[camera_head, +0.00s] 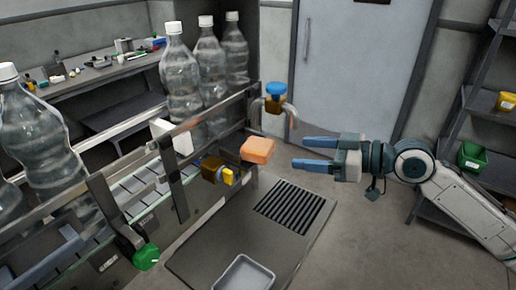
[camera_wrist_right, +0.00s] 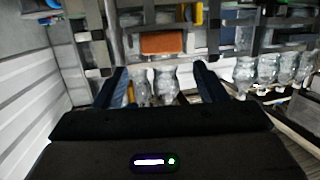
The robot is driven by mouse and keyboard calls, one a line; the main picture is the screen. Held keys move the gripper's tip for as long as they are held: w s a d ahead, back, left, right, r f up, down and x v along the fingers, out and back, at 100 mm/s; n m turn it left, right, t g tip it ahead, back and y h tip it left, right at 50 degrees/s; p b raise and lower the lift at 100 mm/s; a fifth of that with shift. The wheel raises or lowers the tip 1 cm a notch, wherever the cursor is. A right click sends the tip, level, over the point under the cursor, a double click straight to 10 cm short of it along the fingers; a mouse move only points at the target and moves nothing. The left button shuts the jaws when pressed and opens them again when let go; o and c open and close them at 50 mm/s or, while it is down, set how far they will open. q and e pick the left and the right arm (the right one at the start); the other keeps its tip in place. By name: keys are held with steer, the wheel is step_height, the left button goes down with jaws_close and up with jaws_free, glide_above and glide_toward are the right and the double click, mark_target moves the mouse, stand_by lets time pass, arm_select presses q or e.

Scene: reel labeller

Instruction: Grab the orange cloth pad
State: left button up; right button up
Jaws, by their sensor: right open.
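The orange cloth pad (camera_head: 257,150) sits at the end of the conveyor frame, near the middle of the head view. It also shows in the right wrist view (camera_wrist_right: 162,43), above the gap between the fingers. My right gripper (camera_head: 299,151) comes in from the right with its two blue fingers apart and nothing between them. Its fingertips point left at the pad, with a clear gap between them and it. In the wrist view the open fingers (camera_wrist_right: 160,72) show dark at both sides. My left gripper is not in view.
Large clear bottles (camera_head: 181,75) stand along the conveyor on the left. A blue-topped fitting (camera_head: 276,90) rises behind the pad, and a yellow-and-brown part (camera_head: 218,171) sits to its left. A grey tray (camera_head: 245,274) and a black grate (camera_head: 290,205) lie below. Shelves (camera_head: 480,130) stand at right.

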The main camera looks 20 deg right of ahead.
mark_target(271, 149)
steer(key=shift+p+x, duration=0.95)
steer(key=shift+x, duration=1.45)
steer(key=shift+p+x, duration=0.75)
steer(key=shift+x, duration=0.1)
steer(key=shift+w+a+p, duration=0.4)
steer(key=shift+a+p, duration=0.15)
steer(key=shift+a, duration=0.2)
steer(key=shift+p+x, duration=0.3)
steer(key=shift+x, duration=0.6)
steer(key=shift+d+f, duration=0.1)
steer(key=shift+f, duration=0.05)
steer(key=c, duration=0.6)
